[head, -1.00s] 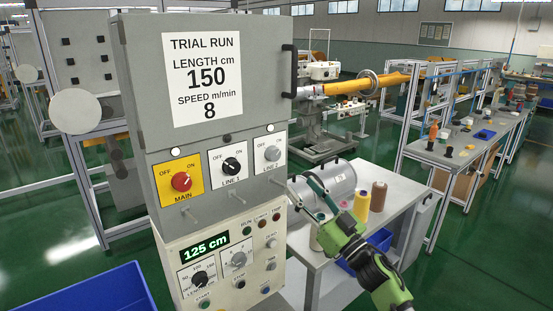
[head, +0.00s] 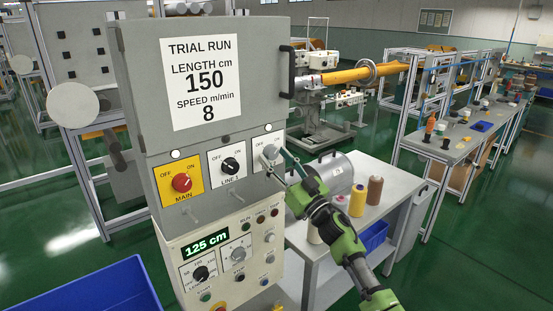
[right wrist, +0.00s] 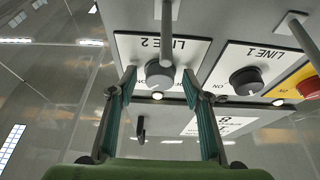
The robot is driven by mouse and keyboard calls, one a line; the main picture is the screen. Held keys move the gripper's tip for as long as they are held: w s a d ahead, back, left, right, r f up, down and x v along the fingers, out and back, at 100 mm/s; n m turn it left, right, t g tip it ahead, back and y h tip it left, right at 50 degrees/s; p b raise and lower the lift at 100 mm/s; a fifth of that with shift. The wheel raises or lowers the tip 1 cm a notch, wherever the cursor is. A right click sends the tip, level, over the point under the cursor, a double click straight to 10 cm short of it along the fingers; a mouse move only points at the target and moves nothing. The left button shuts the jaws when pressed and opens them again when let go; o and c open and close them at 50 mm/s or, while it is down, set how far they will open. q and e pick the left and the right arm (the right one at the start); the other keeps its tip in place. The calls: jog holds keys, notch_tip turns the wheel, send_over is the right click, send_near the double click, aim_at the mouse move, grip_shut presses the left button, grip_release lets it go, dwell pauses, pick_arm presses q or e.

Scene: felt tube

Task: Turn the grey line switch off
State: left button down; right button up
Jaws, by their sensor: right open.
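The grey line switch (head: 270,152) is the round knob on the white LINE 2 plate, at the right of the switch row on the grey panel. In the right wrist view the grey knob (right wrist: 158,75) shows upside down, between my fingertips. My right gripper (head: 276,161) is open, with one finger on each side of the knob in that view. I cannot tell whether the fingers touch it. In the head view the gripper partly covers the LINE 2 plate, and the knob's pointer is too small to read. My left gripper is out of view.
The black LINE 1 knob (head: 230,166) and red MAIN knob (head: 181,183) are left of the grey one. A metal rod (right wrist: 167,35) sticks out by the LINE 2 plate. A white lamp (head: 268,128) sits above it. A side table (head: 375,220) with spools stands at right.

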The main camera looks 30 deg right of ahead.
jog(key=c, duration=1.1)
